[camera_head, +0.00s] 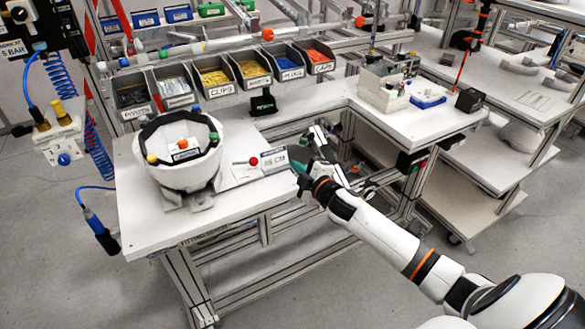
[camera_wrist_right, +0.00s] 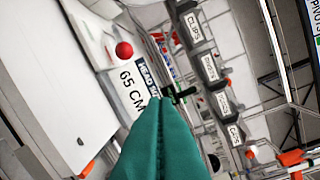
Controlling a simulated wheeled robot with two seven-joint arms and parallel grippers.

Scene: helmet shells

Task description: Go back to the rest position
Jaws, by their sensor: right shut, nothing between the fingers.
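My right gripper (camera_head: 300,168) is at the front edge of the white table, beside a small label card (camera_head: 273,160). Its arm comes in from the lower right. In the right wrist view its green fingers (camera_wrist_right: 160,115) are pressed together with nothing between them. A white helmet shell (camera_head: 183,172) with a dark inner band sits upside down on a stand at the left of the table, apart from the gripper. My left gripper does not show in either view.
A row of grey bins (camera_head: 222,82) stands behind the table (camera_head: 240,200). A red ball (camera_head: 253,161) is near the label. A white box (camera_head: 382,92) and a blue tray (camera_head: 428,100) sit on the right wing. The floor in front is clear.

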